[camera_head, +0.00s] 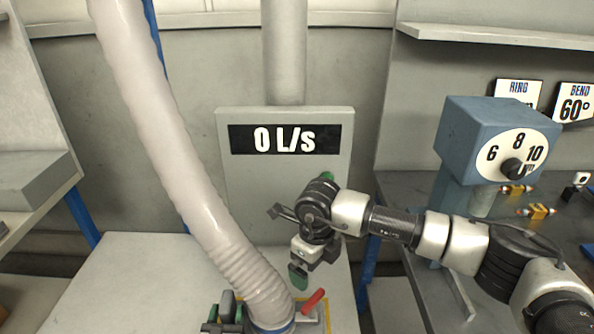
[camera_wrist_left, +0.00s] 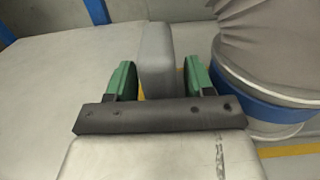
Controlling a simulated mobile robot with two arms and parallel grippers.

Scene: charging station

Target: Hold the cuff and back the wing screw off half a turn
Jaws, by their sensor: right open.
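The pale hose (camera_head: 250,275) comes down to a cuff with a blue band (camera_head: 275,327) at the bottom edge of the head view; the cuff also shows in the left wrist view (camera_wrist_left: 265,97). A red lever-like part (camera_head: 313,302), perhaps the wing screw, sticks up beside it. My left gripper (camera_head: 226,311) is left of the cuff. In the left wrist view its green fingers (camera_wrist_left: 157,80) stand either side of an upright grey block (camera_wrist_left: 156,55), with a narrow gap visible at the right finger. My right gripper (camera_head: 299,277) is open above the red part, apart from it.
A panel reading "0 L/s" (camera_head: 285,140) stands behind the pale bench top (camera_head: 120,285). A blue gauge box (camera_head: 490,125) with a dial stands on the right bench, near my right arm. Small yellow fittings (camera_head: 540,211) lie there. The bench's left part is clear.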

